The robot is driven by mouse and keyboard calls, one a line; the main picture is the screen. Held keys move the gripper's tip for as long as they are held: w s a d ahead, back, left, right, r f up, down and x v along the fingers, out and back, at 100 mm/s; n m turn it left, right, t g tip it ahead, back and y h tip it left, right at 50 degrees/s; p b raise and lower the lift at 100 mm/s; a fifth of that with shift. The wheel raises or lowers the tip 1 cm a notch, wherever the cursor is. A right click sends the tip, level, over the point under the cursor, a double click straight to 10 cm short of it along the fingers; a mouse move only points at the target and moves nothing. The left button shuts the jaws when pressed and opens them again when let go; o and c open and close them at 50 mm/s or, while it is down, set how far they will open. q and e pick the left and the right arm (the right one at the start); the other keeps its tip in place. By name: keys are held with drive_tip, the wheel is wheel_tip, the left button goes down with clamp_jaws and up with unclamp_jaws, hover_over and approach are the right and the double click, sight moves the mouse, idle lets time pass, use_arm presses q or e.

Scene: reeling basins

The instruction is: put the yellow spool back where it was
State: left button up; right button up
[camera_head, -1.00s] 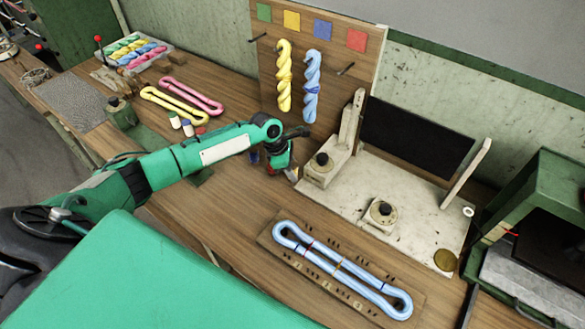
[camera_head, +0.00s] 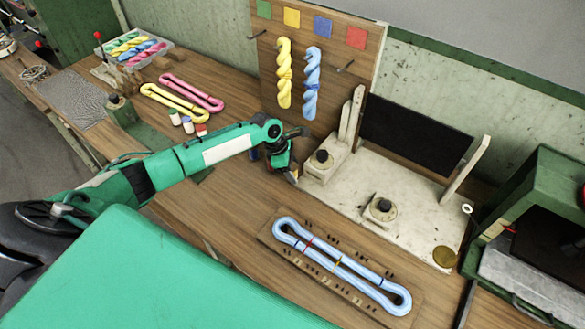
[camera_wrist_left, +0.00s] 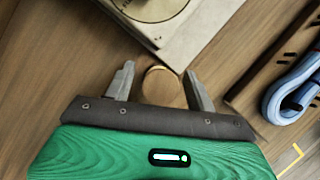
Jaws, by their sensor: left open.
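My left gripper (camera_head: 290,175) is low over the wooden bench, just left of the white base plate. In the left wrist view the open left gripper (camera_wrist_left: 162,88) has a small round piece with a golden-yellow rim (camera_wrist_left: 161,86) between its two fingers. It looks like the yellow spool seen end-on, with gaps at both sides. In the head view the arm and gripper hide that spot. Several small spools stand behind the arm, including a blue-and-white one (camera_head: 187,125) and a red-and-white one (camera_head: 201,131). My right gripper is not in view.
A white base plate (camera_head: 345,215) with knobs and posts lies right of the gripper. A blue skein (camera_head: 345,268) lies on a pegged board in front. A hook board (camera_head: 268,85) holds yellow and blue twisted skeins. Yellow and pink loops lie at the back left.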

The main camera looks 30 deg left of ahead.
use_arm(q)
drive_tip(key=shift+r, duration=0.1)
drive_tip(key=shift+r, duration=0.25)
drive_tip(key=b+v, duration=0.3)
drive_tip(key=v, duration=0.9)
drive_tip(key=shift+r, duration=0.3)
drive_tip(key=shift+s+f, duration=0.1)
